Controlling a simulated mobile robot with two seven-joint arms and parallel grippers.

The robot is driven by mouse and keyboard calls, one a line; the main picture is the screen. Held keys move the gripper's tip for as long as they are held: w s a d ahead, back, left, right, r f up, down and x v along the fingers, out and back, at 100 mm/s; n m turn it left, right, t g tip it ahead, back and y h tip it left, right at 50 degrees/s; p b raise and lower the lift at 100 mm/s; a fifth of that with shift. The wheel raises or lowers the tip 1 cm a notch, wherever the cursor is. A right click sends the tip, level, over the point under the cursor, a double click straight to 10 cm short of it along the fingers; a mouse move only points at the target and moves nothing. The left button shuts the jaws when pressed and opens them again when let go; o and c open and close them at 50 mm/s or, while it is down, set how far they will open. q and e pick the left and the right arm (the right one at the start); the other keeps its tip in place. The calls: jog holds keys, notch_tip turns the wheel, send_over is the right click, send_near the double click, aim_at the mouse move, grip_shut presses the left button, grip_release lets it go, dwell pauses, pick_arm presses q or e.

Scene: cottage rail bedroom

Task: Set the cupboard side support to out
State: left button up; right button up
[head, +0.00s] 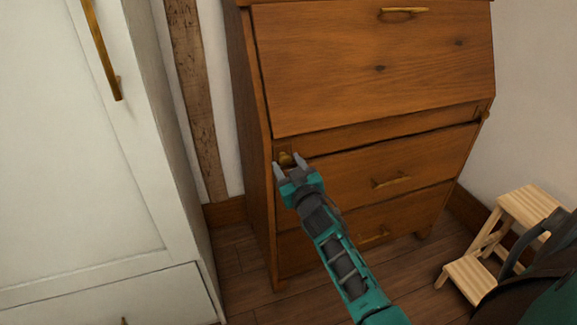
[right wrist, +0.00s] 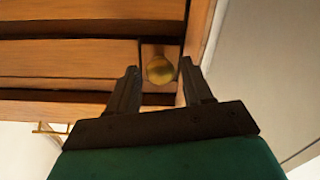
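The wooden cupboard (head: 330,75) stands against the wall, with its sloping front panel closed. Just below that panel's left corner is a side support with a small round brass knob (head: 285,158). The support's front looks about flush with the cupboard. My right gripper (head: 289,163) is at this knob, its two fingers open and apart. In the right wrist view the knob (right wrist: 160,70) shows between the open fingertips, with gaps visible on both sides. A second small knob (head: 486,114) sits at the cupboard's right edge. My left gripper is not in view.
A white wardrobe (head: 80,170) with a brass handle stands close on the left. Two drawers with brass handles (head: 391,181) lie below the supports. A light wooden step stool (head: 510,225) is at the right. Some wooden floor (head: 245,270) is clear between wardrobe and cupboard.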

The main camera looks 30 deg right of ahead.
grip_shut()
dwell(0.3)
